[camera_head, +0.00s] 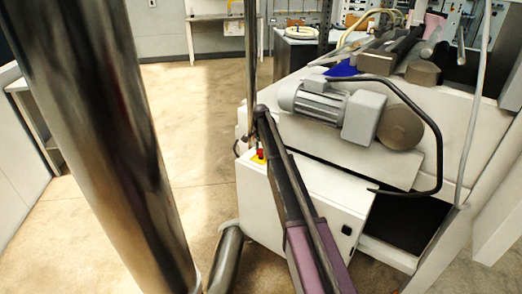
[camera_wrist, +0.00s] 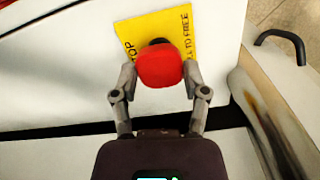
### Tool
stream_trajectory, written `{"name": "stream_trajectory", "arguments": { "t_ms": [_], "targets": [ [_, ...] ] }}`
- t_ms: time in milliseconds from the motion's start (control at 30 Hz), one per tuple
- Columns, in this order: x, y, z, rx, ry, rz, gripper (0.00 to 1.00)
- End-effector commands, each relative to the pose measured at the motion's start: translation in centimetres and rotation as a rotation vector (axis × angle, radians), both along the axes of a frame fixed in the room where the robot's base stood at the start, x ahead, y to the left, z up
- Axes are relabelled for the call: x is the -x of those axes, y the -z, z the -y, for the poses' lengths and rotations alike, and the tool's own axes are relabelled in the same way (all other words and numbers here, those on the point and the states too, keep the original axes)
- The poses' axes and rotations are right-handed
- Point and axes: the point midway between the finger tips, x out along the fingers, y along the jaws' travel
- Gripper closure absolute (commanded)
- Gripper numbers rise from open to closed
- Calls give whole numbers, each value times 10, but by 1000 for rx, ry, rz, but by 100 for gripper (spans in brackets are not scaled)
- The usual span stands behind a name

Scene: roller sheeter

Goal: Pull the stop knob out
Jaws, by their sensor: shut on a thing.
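The red stop knob (camera_wrist: 160,67) is in the upper middle of the wrist view, in front of a yellow label plate (camera_wrist: 178,24) with black lettering, partly hidden by the knob. A short dark stem shows between knob and plate. My gripper (camera_wrist: 160,75) has one finger on each side of the knob, and both fingertips touch its sides. In the head view the knob (camera_head: 260,153) is a small red spot above its yellow plate (camera_head: 257,160), on the white cabinet of the machine. My gripper is mostly hidden there behind my arm.
The white cabinet (camera_head: 290,225) stands below a grey motor (camera_head: 320,103). A black curved handle bar (camera_head: 437,130) juts out at the right. A dark handle (camera_wrist: 283,42) shows at the upper right of the wrist view. Open floor (camera_head: 180,125) lies to the left.

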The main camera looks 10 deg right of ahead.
Motion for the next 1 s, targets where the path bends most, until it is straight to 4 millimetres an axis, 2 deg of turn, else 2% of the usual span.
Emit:
{"name": "stream_trajectory", "arguments": {
  "t_ms": [167,200,300,1000],
  "targets": [
    [-3,0,0,-1,0,5,100],
    [-3,-1,0,0,0,6,39],
    [-3,-1,0,0,0,6,9],
    [-2,7,1,0,1,4,7]
  ]
}}
